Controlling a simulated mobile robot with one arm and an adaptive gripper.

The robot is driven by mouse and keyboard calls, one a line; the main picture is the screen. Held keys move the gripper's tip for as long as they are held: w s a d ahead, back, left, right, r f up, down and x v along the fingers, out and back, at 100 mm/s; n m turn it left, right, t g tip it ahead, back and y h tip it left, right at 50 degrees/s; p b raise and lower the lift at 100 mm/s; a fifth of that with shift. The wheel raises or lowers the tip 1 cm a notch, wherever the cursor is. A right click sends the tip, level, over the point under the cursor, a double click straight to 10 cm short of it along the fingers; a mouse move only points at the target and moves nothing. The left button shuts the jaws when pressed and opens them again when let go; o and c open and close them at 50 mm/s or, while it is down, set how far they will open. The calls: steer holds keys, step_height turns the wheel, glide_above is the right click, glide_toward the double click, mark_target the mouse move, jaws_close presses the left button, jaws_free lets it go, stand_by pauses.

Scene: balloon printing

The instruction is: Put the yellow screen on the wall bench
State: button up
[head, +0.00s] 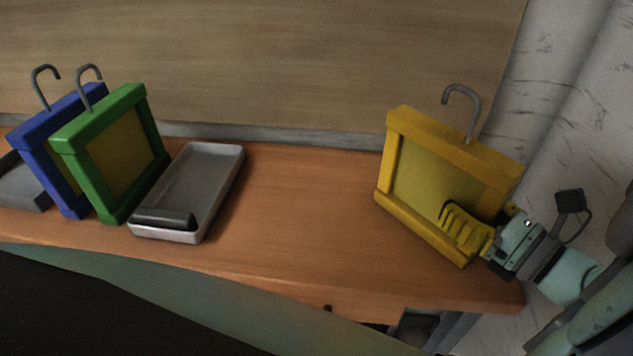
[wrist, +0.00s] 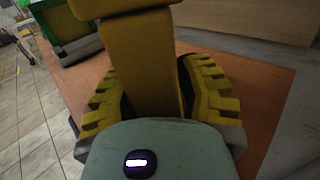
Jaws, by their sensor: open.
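The yellow screen (head: 432,180), a yellow frame with a grey hook on top, stands upright at the right end of the orange-brown wooden bench (head: 300,220) by the wall. My gripper (head: 463,226) is open at the screen's right side, its ribbed yellow fingers around the lower right of the frame. In the wrist view, the screen's yellow side bar (wrist: 152,65) lies between the two open fingers (wrist: 152,88). I cannot tell whether either finger touches it.
A blue screen (head: 28,135) and a green screen (head: 72,143) with hooks stand at the left. A grey tray (head: 205,175) with a dark squeegee-like bar (head: 163,219) lies beside them. The bench middle is clear. A pale wall (head: 570,90) is close at right.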

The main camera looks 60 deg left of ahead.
steer(key=d, duration=0.4)
steer(key=d+b, duration=0.1)
steer(key=d, duration=0.1)
steer(key=shift+w+f, duration=0.15)
steer(key=shift+w, duration=0.1)
steer(key=shift+s+d, duration=0.1)
steer(key=shift+d, duration=0.4)
